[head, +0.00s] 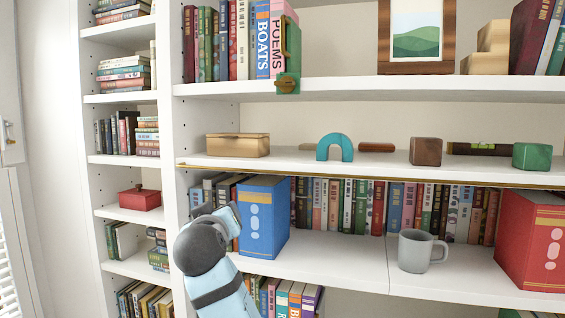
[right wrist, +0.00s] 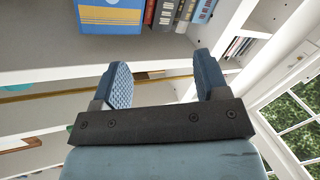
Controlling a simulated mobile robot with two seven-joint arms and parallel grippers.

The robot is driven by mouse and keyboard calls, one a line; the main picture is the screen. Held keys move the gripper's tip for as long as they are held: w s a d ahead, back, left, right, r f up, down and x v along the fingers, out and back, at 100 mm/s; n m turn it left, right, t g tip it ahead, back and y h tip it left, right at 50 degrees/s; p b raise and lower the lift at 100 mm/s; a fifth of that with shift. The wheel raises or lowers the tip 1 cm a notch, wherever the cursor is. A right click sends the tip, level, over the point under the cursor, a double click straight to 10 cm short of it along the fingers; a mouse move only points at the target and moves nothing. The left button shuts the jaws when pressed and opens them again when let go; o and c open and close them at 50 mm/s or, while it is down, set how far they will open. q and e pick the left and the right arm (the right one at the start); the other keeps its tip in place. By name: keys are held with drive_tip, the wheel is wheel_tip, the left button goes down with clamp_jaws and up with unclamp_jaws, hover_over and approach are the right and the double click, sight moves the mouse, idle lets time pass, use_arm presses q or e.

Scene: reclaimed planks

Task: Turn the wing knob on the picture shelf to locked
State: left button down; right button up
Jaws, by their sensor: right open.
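The picture shelf (head: 345,88) is the upper white shelf. A green plate with a small brass knob (head: 288,85) sits on its front edge, below a green upright piece (head: 291,42) beside the books. The knob is too small to tell which way its wing points. My right gripper (right wrist: 163,78) is open and empty in the right wrist view, its two blue padded fingers apart. My left gripper is not in view.
The framed picture (head: 416,32) stands on the upper shelf. A wooden box (head: 238,145) and a teal arch (head: 335,147) sit on the middle shelf. The blue box file (head: 264,215), a grey mug (head: 416,250) and a red box file (head: 533,240) stand lower.

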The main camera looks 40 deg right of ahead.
drive_tip(key=s+d+r+m+g+h, duration=0.1)
drive_tip(key=s+r+m+h, duration=0.15)
drive_tip(key=r, duration=0.65)
drive_tip(key=s+r+m+g+h, duration=0.1)
drive_tip(key=s+r+m, duration=0.25)
drive_tip(key=r, duration=0.55)
drive_tip(key=m+g+h, duration=0.2)
drive_tip(key=m, duration=0.1)
approach(283, 83)
drive_tip(key=p+x, duration=0.4)
drive_tip(key=x, duration=0.5)
drive_tip(key=shift+w+d+r+p, duration=0.1)
drive_tip(key=shift+p, duration=0.25)
drive_tip(key=shift+w+d, duration=0.25)
drive_tip(key=shift+d, duration=0.1)
drive_tip(key=c, duration=0.7)
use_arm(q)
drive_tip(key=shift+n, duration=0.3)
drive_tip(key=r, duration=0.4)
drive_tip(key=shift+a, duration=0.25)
use_arm(e)
drive_tip(key=shift+c, duration=1.2)
